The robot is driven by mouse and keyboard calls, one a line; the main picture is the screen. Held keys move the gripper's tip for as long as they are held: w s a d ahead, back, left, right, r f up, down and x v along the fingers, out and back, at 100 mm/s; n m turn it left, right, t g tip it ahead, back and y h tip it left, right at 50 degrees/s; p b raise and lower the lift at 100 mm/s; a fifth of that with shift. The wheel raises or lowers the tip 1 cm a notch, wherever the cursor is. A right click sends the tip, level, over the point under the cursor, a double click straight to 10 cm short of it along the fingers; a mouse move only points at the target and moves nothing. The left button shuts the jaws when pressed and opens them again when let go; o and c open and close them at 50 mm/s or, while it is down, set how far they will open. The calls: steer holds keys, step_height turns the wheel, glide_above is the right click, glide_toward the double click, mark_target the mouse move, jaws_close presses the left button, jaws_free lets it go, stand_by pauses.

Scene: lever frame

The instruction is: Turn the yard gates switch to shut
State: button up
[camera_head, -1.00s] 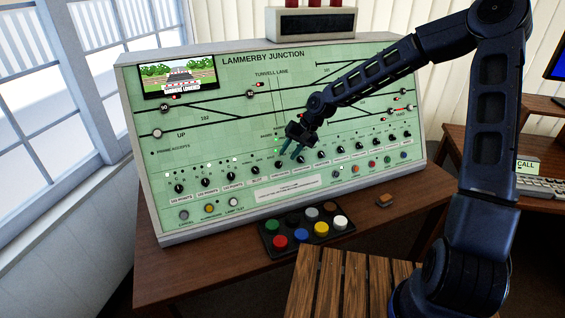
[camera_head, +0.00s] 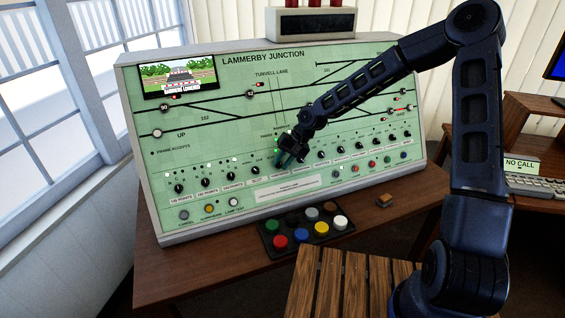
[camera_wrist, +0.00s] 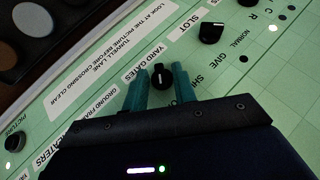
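The yard gates switch (camera_wrist: 161,74) is a small black round knob with a light pointer mark, beside the YARD GATES label (camera_wrist: 143,66) in the wrist view. My gripper (camera_wrist: 153,84) has its two teal fingers parted, reaching down on either side of the knob. I cannot tell whether either finger touches it. In the head view my gripper (camera_head: 286,159) is at the knob row of the green panel (camera_head: 215,115), and hides the switch there. Part of a word starting SH shows beside the knob in the wrist view; the rest is hidden.
The slot knob (camera_wrist: 211,32) is close by in the wrist view. More black knobs stand in the same row on both sides. A box of coloured buttons (camera_head: 263,238) sits on the desk (camera_head: 170,282) below the panel. A wooden slatted stool (camera_head: 330,285) stands in front.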

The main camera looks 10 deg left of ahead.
stand_by(0.4)
steer(key=shift+s+a+r+n+t+h, duration=0.15)
steer(key=shift+n+t+h, duration=0.1)
steer(key=shift+n+h, duration=0.25)
steer(key=shift+a+n+t+h, duration=0.1)
steer(key=shift+n+t+h, duration=0.2)
steer(key=shift+h, duration=0.4)
steer(key=shift+s+a+n+t+h, duration=0.15)
steer(key=shift+n+t+h, duration=0.35)
steer(key=shift+h, duration=0.25)
steer(key=shift+s+a+n+t+h, duration=0.1)
steer(key=shift+n+t+h, duration=0.25)
steer(key=shift+n+h, duration=0.35)
steer(key=shift+s+a+n+t+h, duration=0.1)
steer(key=shift+n+t+h, duration=0.4)
steer(key=shift+h, duration=0.2)
steer(key=shift+s+a+n+t+h, duration=0.1)
steer(key=shift+n+t+h, duration=0.3)
steer(key=shift+t+h, duration=0.25)
steer(key=shift+f+n+t+h, duration=0.2)
steer(key=shift+n+t+h, duration=0.35)
steer(key=shift+n+h, duration=0.05)
steer(key=shift+t, duration=0.3)
steer(key=o, duration=0.6)
steer(key=shift+o, duration=0.2)
